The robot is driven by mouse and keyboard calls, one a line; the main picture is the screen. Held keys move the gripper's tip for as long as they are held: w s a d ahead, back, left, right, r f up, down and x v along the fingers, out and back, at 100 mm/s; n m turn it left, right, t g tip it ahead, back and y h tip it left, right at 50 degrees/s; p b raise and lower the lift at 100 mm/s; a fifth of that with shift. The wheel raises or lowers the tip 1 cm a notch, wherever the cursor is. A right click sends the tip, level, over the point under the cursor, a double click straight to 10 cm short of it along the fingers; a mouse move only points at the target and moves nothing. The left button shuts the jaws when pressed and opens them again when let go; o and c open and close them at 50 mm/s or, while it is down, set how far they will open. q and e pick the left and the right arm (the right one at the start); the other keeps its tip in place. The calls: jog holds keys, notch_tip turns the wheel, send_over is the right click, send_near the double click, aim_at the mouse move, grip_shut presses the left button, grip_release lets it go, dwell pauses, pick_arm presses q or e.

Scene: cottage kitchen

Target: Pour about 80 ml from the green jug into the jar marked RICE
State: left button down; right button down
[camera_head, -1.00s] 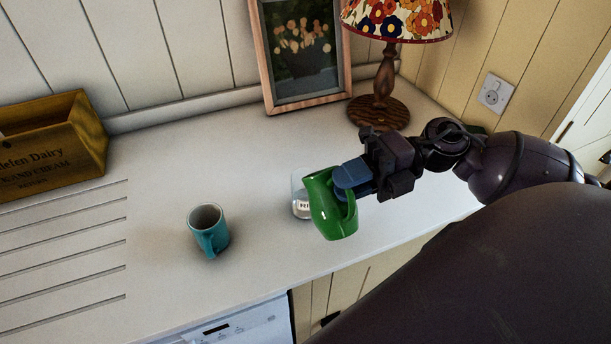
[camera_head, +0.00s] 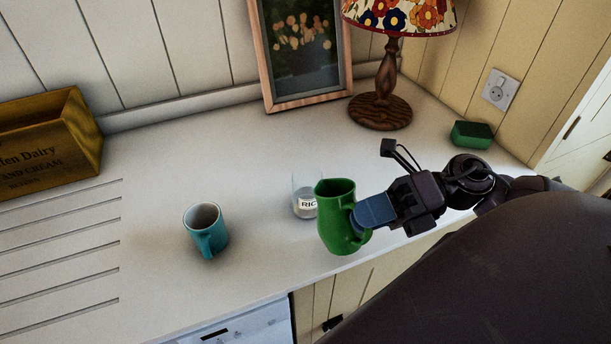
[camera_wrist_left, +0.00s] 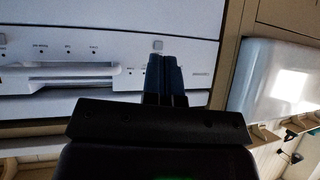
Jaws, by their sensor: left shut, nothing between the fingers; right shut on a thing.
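The green jug (camera_head: 338,222) is held about upright in the head view, with its open mouth facing up. My right gripper (camera_head: 372,212) is shut on its handle side. The clear glass jar (camera_head: 304,196) stands on the counter just behind and left of the jug. Its label reads "RIC", with the rest hidden by the jug. Something greyish shows in the jar's lower part, but I cannot tell how much. My left gripper (camera_wrist_left: 165,78) is shut and empty in the left wrist view, in front of a white appliance; the head view does not show it.
A teal mug (camera_head: 206,230) stands left of the jar. A wooden crate (camera_head: 45,140), a framed picture (camera_head: 303,50), a lamp (camera_head: 383,95) and a green sponge (camera_head: 472,134) sit farther back. The white counter (camera_head: 250,165) is clear between mug and picture.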

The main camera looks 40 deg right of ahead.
pick_arm(q)
jog(key=shift+w+d+f+b, duration=0.1)
jog(key=shift+w+f+b, duration=0.3)
jog(key=shift+b, duration=0.45)
jog(key=shift+w+d+f+b, duration=0.1)
jog(key=shift+w+f+b, duration=0.1)
jog(key=shift+f+b, duration=0.45)
pick_arm(e)
jog(key=s+f+n+y, duration=0.1)
jog(key=s+f+n, duration=0.3)
jog(key=shift+a+f+n+t, duration=0.25)
jog(key=shift+a+n+t, duration=0.05)
